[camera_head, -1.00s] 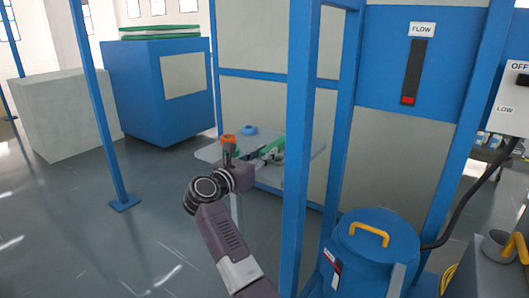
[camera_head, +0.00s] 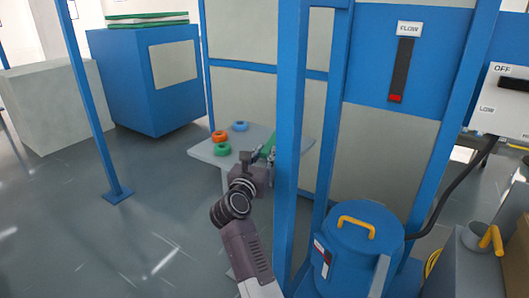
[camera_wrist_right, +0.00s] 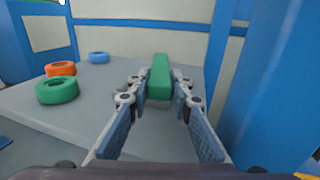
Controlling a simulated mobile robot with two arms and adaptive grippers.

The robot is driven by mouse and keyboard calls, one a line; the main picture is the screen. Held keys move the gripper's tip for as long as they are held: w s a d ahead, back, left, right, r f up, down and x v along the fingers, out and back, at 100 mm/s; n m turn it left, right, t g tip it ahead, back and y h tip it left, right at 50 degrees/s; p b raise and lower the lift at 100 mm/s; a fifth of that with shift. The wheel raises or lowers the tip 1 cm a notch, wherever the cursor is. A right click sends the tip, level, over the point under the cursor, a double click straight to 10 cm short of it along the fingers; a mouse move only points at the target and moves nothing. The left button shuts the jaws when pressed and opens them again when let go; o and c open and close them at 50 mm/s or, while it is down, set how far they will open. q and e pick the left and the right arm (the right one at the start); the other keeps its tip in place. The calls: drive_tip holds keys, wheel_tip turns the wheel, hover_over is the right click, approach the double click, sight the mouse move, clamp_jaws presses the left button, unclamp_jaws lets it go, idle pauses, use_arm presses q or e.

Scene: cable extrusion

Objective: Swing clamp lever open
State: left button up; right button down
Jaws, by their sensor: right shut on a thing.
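My right gripper (camera_head: 262,161) is over the right part of a small grey table (camera_head: 215,152). In the right wrist view, its two fingers (camera_wrist_right: 160,98) are closed on a green bar (camera_wrist_right: 160,76), one on each side. In the head view the green bar (camera_head: 266,148) is partly hidden by the gripper and a blue post. I cannot tell whether the bar touches the table. No part is clearly recognisable as the clamp lever; a yellow bent handle (camera_head: 492,238) stands by a grey cup-shaped part at the right. My left gripper is not in view.
Orange (camera_head: 219,136), green (camera_head: 222,149) and blue (camera_head: 240,126) rings lie on the table's left part. A blue post (camera_head: 293,120) stands close right of my right arm. A blue drum (camera_head: 362,238) with a yellow lid handle is farther right. Open floor lies left.

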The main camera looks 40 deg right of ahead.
drive_tip(key=shift+f, duration=0.2)
drive_tip(key=c, duration=1.7)
unclamp_jaws()
drive_tip(key=shift+r, duration=0.1)
wheel_tip(320, 180, up, 10)
